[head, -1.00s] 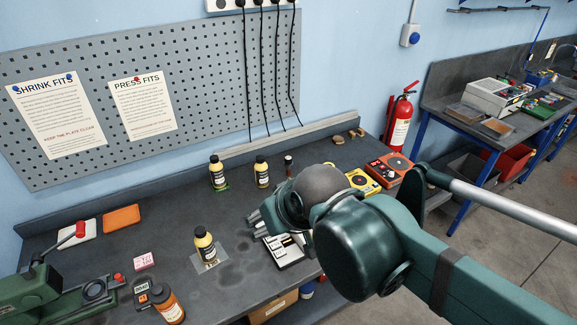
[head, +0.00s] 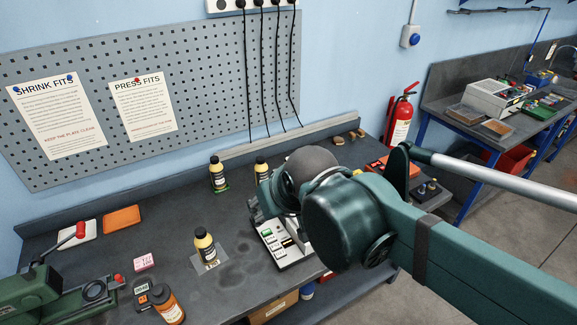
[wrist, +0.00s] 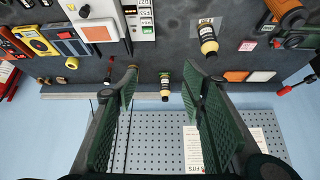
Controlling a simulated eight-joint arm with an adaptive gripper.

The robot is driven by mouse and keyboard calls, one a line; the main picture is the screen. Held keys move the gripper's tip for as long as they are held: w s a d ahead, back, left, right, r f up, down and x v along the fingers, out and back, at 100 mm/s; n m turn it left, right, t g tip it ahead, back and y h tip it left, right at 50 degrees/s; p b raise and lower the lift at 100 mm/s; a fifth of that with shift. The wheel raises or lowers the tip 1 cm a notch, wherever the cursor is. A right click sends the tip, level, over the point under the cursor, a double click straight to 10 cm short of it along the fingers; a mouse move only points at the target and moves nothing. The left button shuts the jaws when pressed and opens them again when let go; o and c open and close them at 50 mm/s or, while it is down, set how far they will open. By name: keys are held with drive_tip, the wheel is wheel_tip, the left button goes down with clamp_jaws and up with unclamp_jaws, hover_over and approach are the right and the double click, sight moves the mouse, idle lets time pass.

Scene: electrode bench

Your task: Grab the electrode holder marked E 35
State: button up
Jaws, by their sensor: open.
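I cannot read the mark E 35 on anything, and I cannot tell which thing is the electrode holder. Black bottle-like pieces with cream labels stand on the bench: one on a green patch (head: 218,172), one partly behind my arm (head: 261,166), and one on a grey card (head: 205,245). The wrist view shows the green-patch piece (wrist: 165,88) between and beyond my fingers, apart from them, and the card piece (wrist: 208,40) beyond. My gripper (wrist: 160,82) is open and empty. In the head view my arm hides most of it (head: 258,205).
A white device with buttons (head: 277,244) lies beside my gripper. An orange-brown bottle (head: 166,304) and a green press (head: 30,292) stand at the front left. A perforated wall panel (head: 200,75) rises behind. The bench's left middle is mostly clear.

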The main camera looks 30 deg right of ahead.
drive_tip(key=w+d+r+m+h, duration=0.15)
drive_tip(key=w+d, duration=0.35)
drive_tip(key=w, duration=0.7)
drive_tip(key=m+g+h, duration=0.3)
drive_tip(key=m, duration=0.4)
hover_over(286, 160)
drive_tip(key=s+a, duration=0.2)
wheel_tip(286, 160, down, 23)
drive_tip(key=shift+f, duration=0.15)
drive_tip(key=shift+d+y, duration=0.1)
drive_tip(key=shift+y, duration=0.15)
drive_tip(key=x, duration=0.2)
drive_tip(key=shift+d+f, duration=0.1)
drive_tip(key=shift+f, duration=0.15)
